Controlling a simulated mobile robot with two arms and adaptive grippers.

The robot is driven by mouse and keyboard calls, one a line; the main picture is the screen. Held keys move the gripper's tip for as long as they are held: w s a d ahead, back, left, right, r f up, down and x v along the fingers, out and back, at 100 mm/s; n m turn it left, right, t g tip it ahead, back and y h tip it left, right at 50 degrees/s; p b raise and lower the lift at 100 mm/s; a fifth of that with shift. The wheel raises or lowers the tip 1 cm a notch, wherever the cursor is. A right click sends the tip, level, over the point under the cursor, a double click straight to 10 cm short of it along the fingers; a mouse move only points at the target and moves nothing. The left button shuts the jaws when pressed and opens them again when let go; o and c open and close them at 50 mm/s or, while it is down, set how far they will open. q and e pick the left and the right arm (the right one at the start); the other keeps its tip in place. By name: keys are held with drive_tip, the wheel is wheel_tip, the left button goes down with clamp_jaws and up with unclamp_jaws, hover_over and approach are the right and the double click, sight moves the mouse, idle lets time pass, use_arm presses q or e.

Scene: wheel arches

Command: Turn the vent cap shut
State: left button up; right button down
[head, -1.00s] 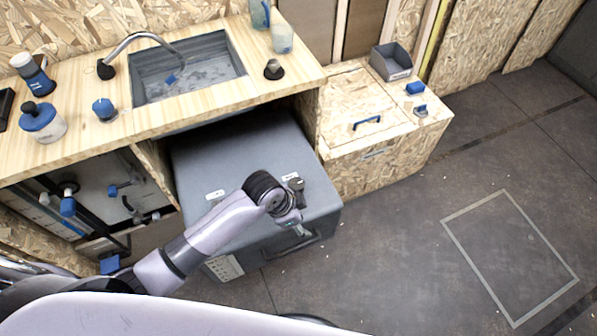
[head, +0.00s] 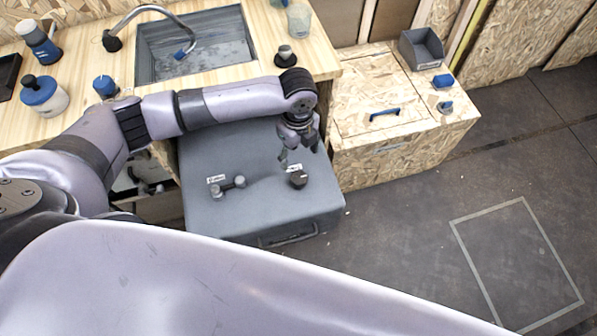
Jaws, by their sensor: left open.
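A dark round cap (head: 298,180), which looks like the vent cap, sits on top of the grey box (head: 250,215), towards its right side beside a small white label. I cannot tell from its shape whether it is turned open or shut. My left gripper (head: 299,157) is open and empty, with its fingers pointing down. In the picture it is just above the cap, apart from it. My right gripper is not in view.
A grey two-knobbed fitting (head: 228,186) lies on the box top left of the cap. The wooden counter with its sink (head: 195,45) is behind, and a dark stopper (head: 285,56) stands on it. A wooden chest (head: 380,150) stands to the right. The floor at right is clear.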

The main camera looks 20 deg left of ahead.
sight(298, 176)
use_arm(q)
wheel_tip(298, 176, down, 12)
drive_tip(key=shift+r, duration=0.2)
drive_tip(key=shift+f, duration=0.5)
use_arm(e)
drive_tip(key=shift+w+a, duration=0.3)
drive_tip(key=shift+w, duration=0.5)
use_arm(q)
drive_tip(key=shift+c, duration=0.4)
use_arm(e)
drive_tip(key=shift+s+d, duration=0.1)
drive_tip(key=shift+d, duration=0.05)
use_arm(q)
drive_tip(key=shift+w, duration=0.1)
drive_tip(key=c, duration=1.1)
